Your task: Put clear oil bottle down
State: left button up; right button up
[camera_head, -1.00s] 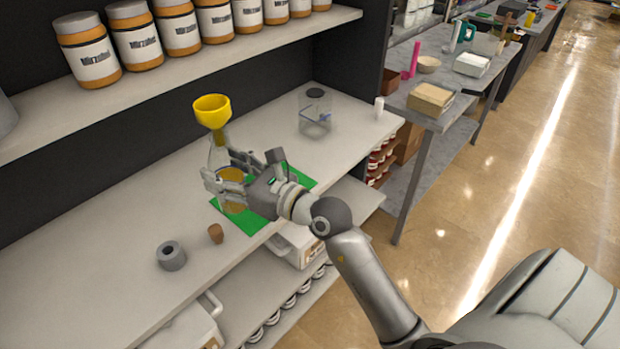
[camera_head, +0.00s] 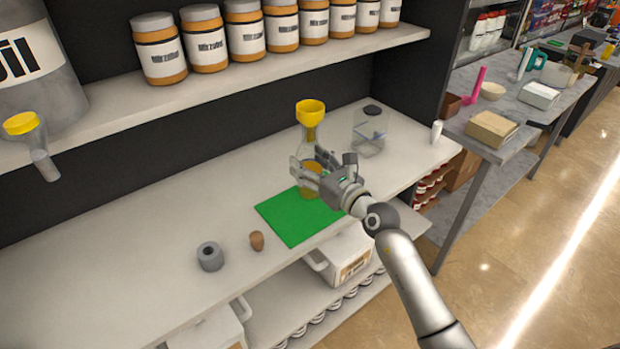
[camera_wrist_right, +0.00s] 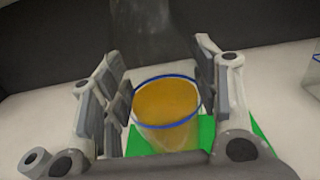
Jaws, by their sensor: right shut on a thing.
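The clear oil bottle (camera_head: 309,136) is upright, with amber oil low inside and a yellow funnel (camera_head: 310,112) on top. My right gripper (camera_head: 306,172) is shut around its body. The bottle's base is at the back right part of the green mat (camera_head: 290,222); I cannot tell whether it touches. In the right wrist view, the amber oil (camera_wrist_right: 167,103) with a blue ring shows between the fingers (camera_wrist_right: 160,95), and the mat (camera_wrist_right: 207,130) lies beneath. My left gripper is out of view.
A brown stopper (camera_head: 257,241) and a grey ring (camera_head: 210,256) lie left of the mat. The shelf (camera_head: 235,70) with jars is above. The left counter is clear.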

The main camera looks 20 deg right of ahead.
jog(key=shift+w+d+f+b, duration=0.2)
jog(key=shift+w+f+b, duration=0.45)
jog(key=shift+f, duration=0.7)
jog(key=shift+w+d+f+b, duration=0.15)
jog(key=shift+w+f+b, duration=0.5)
jog(key=shift+f, duration=0.65)
jog(key=shift+w+d+f+b, duration=0.2)
jog(key=shift+w+f+b, duration=0.45)
jog(key=shift+f, duration=0.7)
jog(key=shift+f, duration=0.15)
jog(key=o, duration=1.2)
jog(key=shift+s, duration=0.1)
